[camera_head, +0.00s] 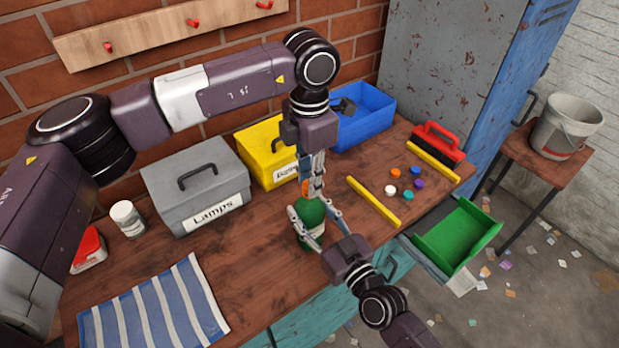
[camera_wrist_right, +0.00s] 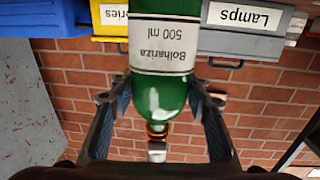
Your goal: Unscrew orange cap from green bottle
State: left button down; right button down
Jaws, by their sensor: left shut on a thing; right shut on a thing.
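The green bottle (camera_head: 313,215) stands upright on the wooden bench, partly hidden by my grippers. My right gripper (camera_head: 305,228) is shut around the bottle from the front right, with one finger on each side. My left gripper (camera_head: 312,186) points straight down from above and is shut on the orange cap (camera_head: 305,187) at the bottle's top. The cap is mostly hidden by the fingers; an orange band (camera_wrist_right: 157,128) shows at the neck in the right wrist view.
A grey "Lamps" box (camera_head: 208,192), yellow bin (camera_head: 262,150) and blue bin (camera_head: 368,118) stand behind. Several loose caps (camera_head: 404,184) lie right, between yellow bars (camera_head: 374,201). A striped cloth (camera_head: 150,315) lies front left; a green tray (camera_head: 458,236) is beyond the right edge.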

pick_arm(q)
jog(key=n, duration=0.5)
jog(key=shift+n, duration=0.3)
jog(key=n, duration=1.2)
jog(key=shift+r, duration=0.15)
jog(key=shift+r, duration=1)
